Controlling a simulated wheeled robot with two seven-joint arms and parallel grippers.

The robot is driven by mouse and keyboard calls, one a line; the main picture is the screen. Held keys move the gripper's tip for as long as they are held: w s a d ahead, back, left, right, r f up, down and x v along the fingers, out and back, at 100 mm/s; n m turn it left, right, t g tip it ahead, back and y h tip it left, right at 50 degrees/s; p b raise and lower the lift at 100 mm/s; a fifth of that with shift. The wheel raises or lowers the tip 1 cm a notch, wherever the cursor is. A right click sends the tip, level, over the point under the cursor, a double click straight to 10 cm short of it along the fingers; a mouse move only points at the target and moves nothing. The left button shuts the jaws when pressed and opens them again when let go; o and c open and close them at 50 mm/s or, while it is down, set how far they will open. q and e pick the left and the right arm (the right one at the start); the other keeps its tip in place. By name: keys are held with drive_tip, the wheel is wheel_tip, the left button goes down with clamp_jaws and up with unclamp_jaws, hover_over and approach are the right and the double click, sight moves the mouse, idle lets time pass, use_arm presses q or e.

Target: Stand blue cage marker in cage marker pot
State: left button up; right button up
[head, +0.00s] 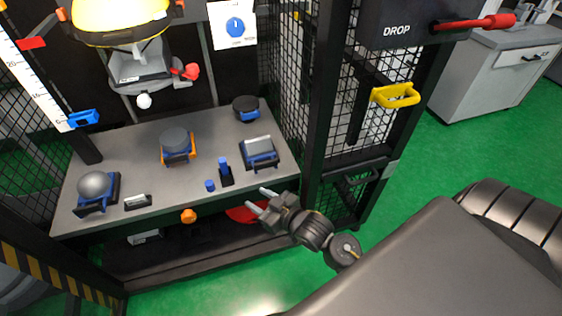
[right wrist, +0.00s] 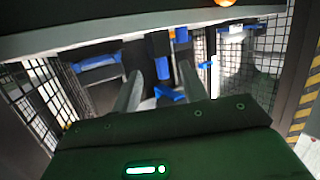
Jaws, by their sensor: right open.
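A small upright blue piece (head: 223,163) stands in a dark square-based holder (head: 226,178) on the grey bench, near its front edge. A short blue cylinder (head: 209,185) stands just left of it. I cannot tell for certain which is the cage marker and which the pot. My right gripper (head: 258,199) is open and empty at the bench's front edge, right of both and apart from them. In the right wrist view, which is turned upside down, the blue upright piece (right wrist: 161,44) shows beyond the open fingers (right wrist: 160,88). My left gripper is out of view.
Cradles with a grey ball (head: 95,184), a dark disc (head: 175,140) and a grey block (head: 259,147) stand on the bench (head: 140,150). An orange knob (head: 189,216) is on its front edge. A mesh cage wall (head: 285,100) rises on the right.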

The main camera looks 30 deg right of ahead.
drive_tip(key=s+g+h, duration=0.2)
drive_tip(key=s+g, duration=0.4)
drive_tip(key=s, duration=1)
drive_tip(key=shift+s+d+f+m+g, duration=0.15)
drive_tip(key=shift+d+f+m+g, duration=0.05)
drive_tip(key=shift+f+m+g, duration=0.2)
